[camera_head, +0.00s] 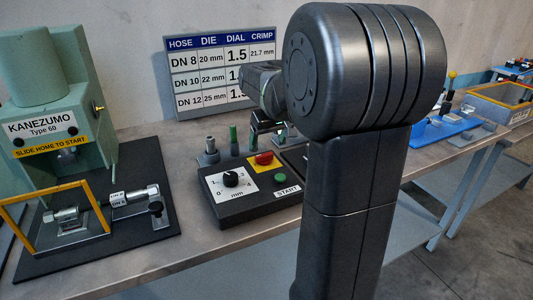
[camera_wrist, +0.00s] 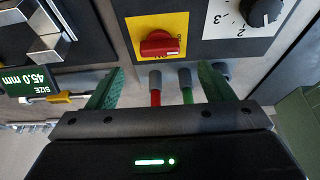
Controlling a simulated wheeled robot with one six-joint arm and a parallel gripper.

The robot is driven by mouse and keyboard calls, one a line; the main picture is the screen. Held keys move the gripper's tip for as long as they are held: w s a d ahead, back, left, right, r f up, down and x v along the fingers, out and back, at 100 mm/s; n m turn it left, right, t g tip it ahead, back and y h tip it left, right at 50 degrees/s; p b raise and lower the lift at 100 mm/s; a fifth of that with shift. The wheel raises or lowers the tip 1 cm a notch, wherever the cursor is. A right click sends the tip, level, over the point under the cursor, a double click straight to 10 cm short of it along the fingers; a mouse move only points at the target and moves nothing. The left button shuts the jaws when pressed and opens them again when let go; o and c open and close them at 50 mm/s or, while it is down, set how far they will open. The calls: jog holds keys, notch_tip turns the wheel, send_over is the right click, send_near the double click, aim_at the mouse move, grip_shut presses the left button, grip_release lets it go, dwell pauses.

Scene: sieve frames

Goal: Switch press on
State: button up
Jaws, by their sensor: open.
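The press (camera_head: 55,95) is a green machine marked KANEZUMO Type 60, at the left of the bench in the head view. The black control box (camera_head: 235,207) stands to its right. On the box a red rotary switch (camera_head: 264,158) sits on a yellow plate; it also shows in the wrist view (camera_wrist: 158,44). Its handle lies crosswise in the wrist view, with small marks beside and below it. My gripper (camera_wrist: 160,80) is open and empty, its green fingers apart, just short of the switch in the picture. In the head view my arm hides much of it.
The box also has a black dial (camera_head: 231,179) and a green start button (camera_head: 280,178). Thin red (camera_wrist: 155,94) and green (camera_wrist: 187,92) posts show between my fingers. A size display (camera_wrist: 45,82) is at the left. A sizing chart (camera_head: 220,72) stands behind.

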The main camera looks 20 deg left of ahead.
aim_at(265, 154)
jog(key=x, duration=0.7)
jog(key=c, duration=1)
